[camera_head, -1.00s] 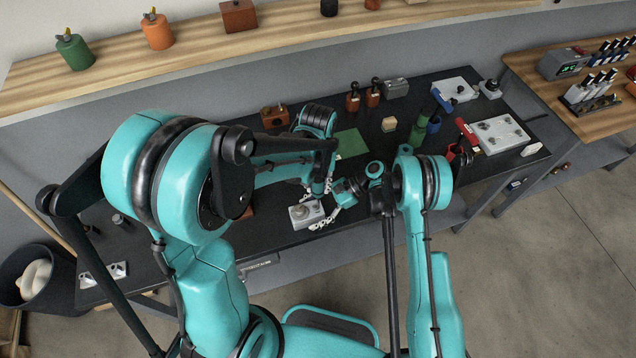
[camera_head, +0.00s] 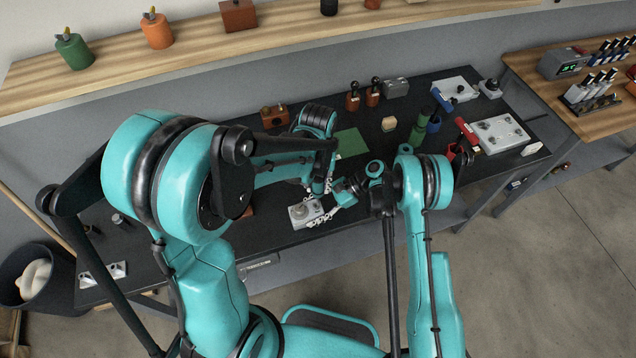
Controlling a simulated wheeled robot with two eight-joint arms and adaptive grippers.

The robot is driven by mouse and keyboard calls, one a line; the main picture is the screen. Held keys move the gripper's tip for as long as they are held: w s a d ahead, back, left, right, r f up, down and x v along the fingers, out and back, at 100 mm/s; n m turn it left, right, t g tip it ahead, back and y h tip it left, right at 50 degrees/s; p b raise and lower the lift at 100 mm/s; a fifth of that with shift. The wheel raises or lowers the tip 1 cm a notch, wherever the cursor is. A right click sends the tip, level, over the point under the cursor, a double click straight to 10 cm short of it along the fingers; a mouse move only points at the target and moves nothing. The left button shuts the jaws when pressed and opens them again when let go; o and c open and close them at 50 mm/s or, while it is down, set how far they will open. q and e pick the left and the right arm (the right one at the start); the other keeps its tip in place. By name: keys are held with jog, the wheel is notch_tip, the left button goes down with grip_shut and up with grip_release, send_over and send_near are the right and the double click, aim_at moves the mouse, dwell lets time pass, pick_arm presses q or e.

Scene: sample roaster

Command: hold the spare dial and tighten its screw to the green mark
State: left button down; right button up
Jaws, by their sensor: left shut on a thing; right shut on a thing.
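The spare dial (camera_head: 301,212), a small grey block with a round knob on top, is at the dark bench's front edge. My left gripper (camera_head: 318,194) comes down from above at its right side and is shut on it, as far as I can tell. My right gripper (camera_head: 323,218) reaches in from the right, just below the left one, and is shut at the block's right side. What lies between its fingers is too small to see. The screw and the green mark cannot be made out.
A shelf (camera_head: 200,48) runs behind. A dark bin (camera_head: 38,278) stands at the left.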

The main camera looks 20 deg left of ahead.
dwell(0.3)
pick_arm(q)
jog(key=shift+w+n, duration=0.1)
jog(key=shift+n, duration=1.1)
jog(key=shift+a, duration=0.15)
jog(key=shift+w+a, duration=0.1)
jog(key=shift+a, duration=0.1)
jog(key=shift+f, duration=0.75)
